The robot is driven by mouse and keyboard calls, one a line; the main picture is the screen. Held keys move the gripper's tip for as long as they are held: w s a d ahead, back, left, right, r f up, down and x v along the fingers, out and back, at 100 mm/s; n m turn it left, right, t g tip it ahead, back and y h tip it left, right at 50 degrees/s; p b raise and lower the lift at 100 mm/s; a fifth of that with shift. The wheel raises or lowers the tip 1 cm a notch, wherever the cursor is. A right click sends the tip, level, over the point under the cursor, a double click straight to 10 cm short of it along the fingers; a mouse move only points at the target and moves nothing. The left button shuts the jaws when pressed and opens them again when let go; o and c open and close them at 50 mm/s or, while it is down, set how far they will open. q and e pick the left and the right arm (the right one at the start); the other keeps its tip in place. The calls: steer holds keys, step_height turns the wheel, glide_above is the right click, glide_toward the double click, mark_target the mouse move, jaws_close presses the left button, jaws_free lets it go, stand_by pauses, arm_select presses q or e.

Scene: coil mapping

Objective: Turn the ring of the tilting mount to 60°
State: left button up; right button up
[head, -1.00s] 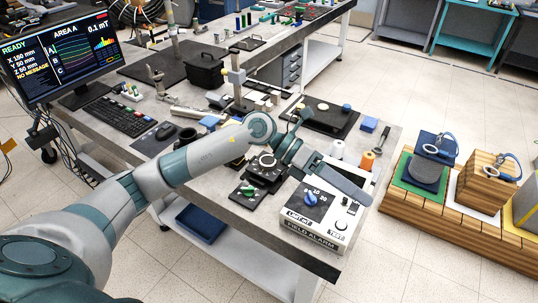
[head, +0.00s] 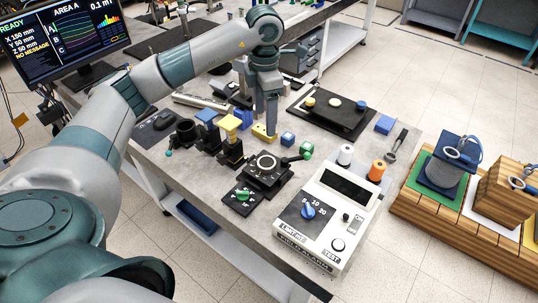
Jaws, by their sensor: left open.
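A black mount with a round ring dial (head: 265,165) stands on the grey bench, left of the white alarm box; I take it as the tilting mount. A dark lever with a green knob (head: 306,149) reaches out from its right side. The ring's scale marks are too small to read. My left gripper (head: 266,132) points down behind the mount, apart from the ring. It is open, its fingers close to a small yellow block (head: 259,130); I cannot tell whether they touch it. My right gripper is out of view.
The white alarm box (head: 330,215) stands right of the mount. A black post with a yellow top (head: 229,124) and one with a blue top (head: 207,115) stand to the left.

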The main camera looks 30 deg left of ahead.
mark_target(266, 162)
arm_select(q)
step_height(266, 162, down, 18)
steer(key=p, duration=0.6)
steer(key=shift+d+r, duration=0.1)
steer(key=shift+r, duration=0.15)
steer(key=c, duration=1)
steer(key=shift+c, duration=0.2)
